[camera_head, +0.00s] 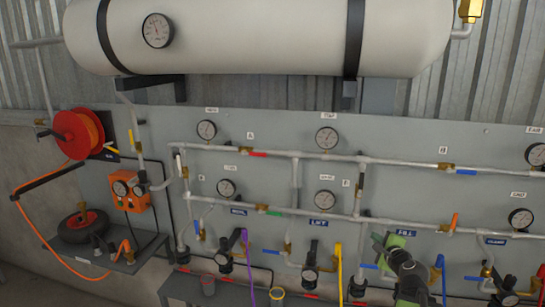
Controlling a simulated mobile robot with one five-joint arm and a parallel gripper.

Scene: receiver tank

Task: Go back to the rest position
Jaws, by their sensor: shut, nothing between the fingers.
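My gripper (388,243), with green and dark parts, shows at the lower right in front of the panel, beside the blue FILL label (405,233). It is shut, with nothing seen in it. My arm below it hides part of the lower pipework. The white receiver tank (260,35) with black straps spans the top, well above my gripper. The grey panel (330,190) behind carries white pipes, round gauges and coloured valve handles.
Dark fittings with purple (232,240) and yellow (338,265) hoses stand along the lower edge, left of my gripper. A blue hose (440,272) is close on its right. A red hose reel (78,133) and an orange box (131,190) are at the left.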

